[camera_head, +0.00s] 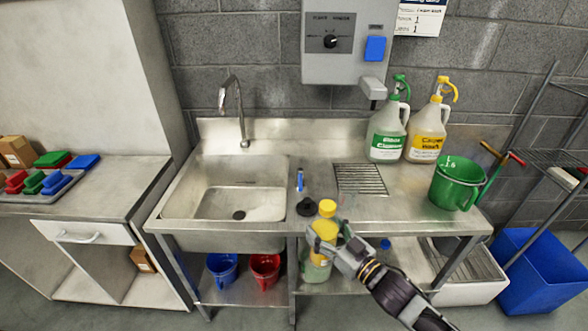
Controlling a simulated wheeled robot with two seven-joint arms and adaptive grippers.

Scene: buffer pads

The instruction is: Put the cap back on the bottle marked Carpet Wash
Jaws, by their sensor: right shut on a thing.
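The jug whose yellow label appears to read Carpet Wash (427,141) stands upright at the back right of the steel counter, with a yellow pump head on top. My right gripper (338,241) is shut at the counter's front edge on a yellow thing (324,231). Whether that is a cap or part of a bottle is hard to tell. A round yellow cap-like piece (327,207) shows just above it. A pale bottle (315,268) shows below, partly hidden by the gripper. My left gripper is out of view.
A green-labelled jug (387,137) stands left of the yellow-labelled one. A green bucket (456,184) is at the right, a sink (228,190) at the left. A black plug (306,207) lies near the front edge. The drain grate (360,180) is clear.

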